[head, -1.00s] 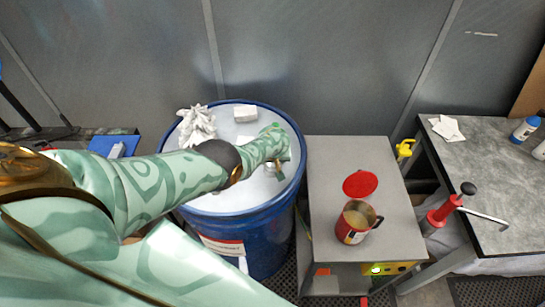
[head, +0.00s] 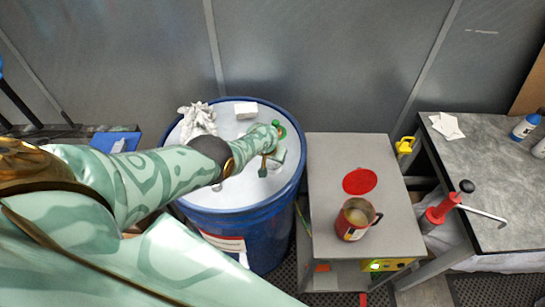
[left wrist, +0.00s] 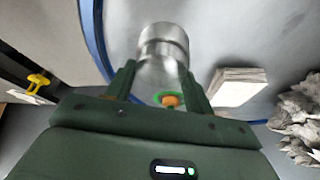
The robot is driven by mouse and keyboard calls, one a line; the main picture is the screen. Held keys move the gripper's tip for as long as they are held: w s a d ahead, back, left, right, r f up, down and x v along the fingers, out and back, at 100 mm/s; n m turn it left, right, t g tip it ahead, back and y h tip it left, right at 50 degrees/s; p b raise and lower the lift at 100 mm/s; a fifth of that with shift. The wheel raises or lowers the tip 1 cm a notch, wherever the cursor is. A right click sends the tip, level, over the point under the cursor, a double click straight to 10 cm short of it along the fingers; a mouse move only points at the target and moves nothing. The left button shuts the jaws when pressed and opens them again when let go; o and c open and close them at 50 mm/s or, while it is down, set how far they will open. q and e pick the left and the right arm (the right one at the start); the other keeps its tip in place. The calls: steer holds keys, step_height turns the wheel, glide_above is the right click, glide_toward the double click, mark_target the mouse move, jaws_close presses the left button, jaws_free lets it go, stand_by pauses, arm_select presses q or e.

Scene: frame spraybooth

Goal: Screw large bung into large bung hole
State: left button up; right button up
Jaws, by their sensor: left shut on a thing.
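The blue drum (head: 222,240) has a pale lid (head: 225,195) inside its blue rim. My left gripper (head: 268,163) is over the right part of the lid. In the left wrist view its two dark green fingers (left wrist: 158,82) are shut on a silver, stepped cylinder, which looks like the large bung (left wrist: 163,45). The bung's lower end and any contact with the lid are unclear. I cannot make out the large bung hole. My right gripper is out of view.
A white block (head: 246,110) and a crumpled white cloth (head: 197,118) lie on the lid's far side. Right of the drum, a grey cabinet (head: 325,160) carries a red disc (head: 360,181) and a red mug-like can (head: 354,220). A grey wall (head: 300,60) stands behind.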

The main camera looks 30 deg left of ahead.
arm_select(q)
steer(key=shift+w+r, duration=0.1)
steer(key=shift+w, duration=0.1)
steer(key=m+h+b, duration=0.1)
steer(key=m, duration=0.3)
steer(key=shift+a+h, duration=0.1)
steer(key=shift+h, duration=0.2)
steer(key=shift+m, duration=0.3)
steer(key=o, duration=0.9)
